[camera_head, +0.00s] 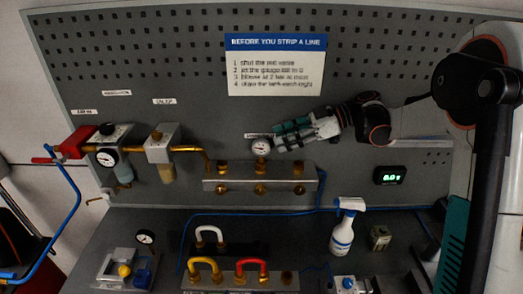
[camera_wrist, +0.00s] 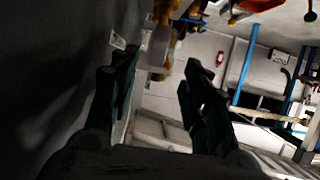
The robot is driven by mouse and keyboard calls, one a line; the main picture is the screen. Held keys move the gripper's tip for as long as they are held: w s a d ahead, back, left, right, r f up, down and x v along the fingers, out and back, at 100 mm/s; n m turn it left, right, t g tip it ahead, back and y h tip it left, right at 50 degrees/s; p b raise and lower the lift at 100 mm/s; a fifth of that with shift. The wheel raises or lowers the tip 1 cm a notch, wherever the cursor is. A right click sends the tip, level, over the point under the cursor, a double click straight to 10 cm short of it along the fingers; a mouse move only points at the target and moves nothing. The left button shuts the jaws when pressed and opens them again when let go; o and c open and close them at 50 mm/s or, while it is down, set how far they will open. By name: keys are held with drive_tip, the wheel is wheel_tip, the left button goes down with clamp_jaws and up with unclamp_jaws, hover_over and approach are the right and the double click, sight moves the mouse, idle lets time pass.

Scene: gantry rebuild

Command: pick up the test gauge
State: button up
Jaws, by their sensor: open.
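A round white-faced gauge (camera_head: 261,147) stands upright on the brass fittings of the grey manifold block (camera_head: 240,187), below a small label; I take it for the test gauge. My gripper (camera_head: 280,137) comes in from the right, with its fingertips close beside the gauge's right edge. Whether they touch it I cannot tell. In the wrist view my gripper (camera_wrist: 150,80) shows two dark fingers spread apart, with nothing clearly held between them. A pale shape and brass parts show beyond the fingers; the gauge's face cannot be made out there.
Another gauge (camera_head: 107,157) sits on the left regulator, and a small one (camera_head: 146,237) stands on the bench. A spray bottle (camera_head: 343,228), coloured handles (camera_head: 205,264) and a digital readout (camera_head: 389,175) are to the front and right. A sign (camera_head: 276,65) hangs above. Blue hose crosses the bench.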

sight(267, 141)
drive_tip(key=x, duration=0.7)
drive_tip(key=shift+w+a+b, duration=0.25)
drive_tip(key=shift+w+b, duration=0.05)
drive_tip(key=shift+w, duration=0.05)
clamp_jaws()
